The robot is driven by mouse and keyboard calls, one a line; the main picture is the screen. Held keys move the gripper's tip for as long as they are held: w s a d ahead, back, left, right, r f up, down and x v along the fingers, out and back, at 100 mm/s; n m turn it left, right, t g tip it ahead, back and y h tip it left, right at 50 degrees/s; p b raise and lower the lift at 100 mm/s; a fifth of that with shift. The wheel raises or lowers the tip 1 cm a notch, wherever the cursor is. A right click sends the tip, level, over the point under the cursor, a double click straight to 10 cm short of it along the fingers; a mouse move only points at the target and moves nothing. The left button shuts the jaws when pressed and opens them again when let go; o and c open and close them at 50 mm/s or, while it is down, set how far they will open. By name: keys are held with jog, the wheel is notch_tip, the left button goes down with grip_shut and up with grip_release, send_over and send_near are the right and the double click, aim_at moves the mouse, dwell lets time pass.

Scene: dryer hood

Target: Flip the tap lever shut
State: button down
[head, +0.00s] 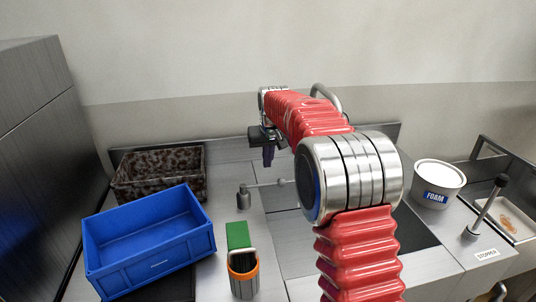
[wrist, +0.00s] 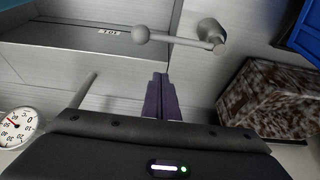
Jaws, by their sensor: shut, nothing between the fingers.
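The tap lever (head: 264,186) is a grey rod with a ball end on a short round post. It lies low over the steel counter, with the ball to the right of the post in the head view. In the wrist view the lever (wrist: 180,38) has its ball at the left and its hub at the right. My gripper (head: 268,160) is above and behind the lever, pointing down. Its dark purple fingers (wrist: 160,78) are together and empty, just below the rod in the wrist view and apparently not touching it.
A blue crate (head: 150,241) and a speckled brown crate (head: 160,173) stand at left. A FOAM tub (head: 438,184) and a black-knobbed stopper lever (head: 486,209) are at right. A gauge (wrist: 18,126) shows in the wrist view.

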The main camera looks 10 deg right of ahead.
aim_at(265, 184)
jog(key=shift+s+f, duration=0.45)
jog(key=shift+f, duration=0.25)
jog(key=shift+s+f, duration=0.45)
jog(key=shift+f, duration=0.3)
jog(key=shift+s+f, duration=0.45)
jog(key=shift+f, duration=0.25)
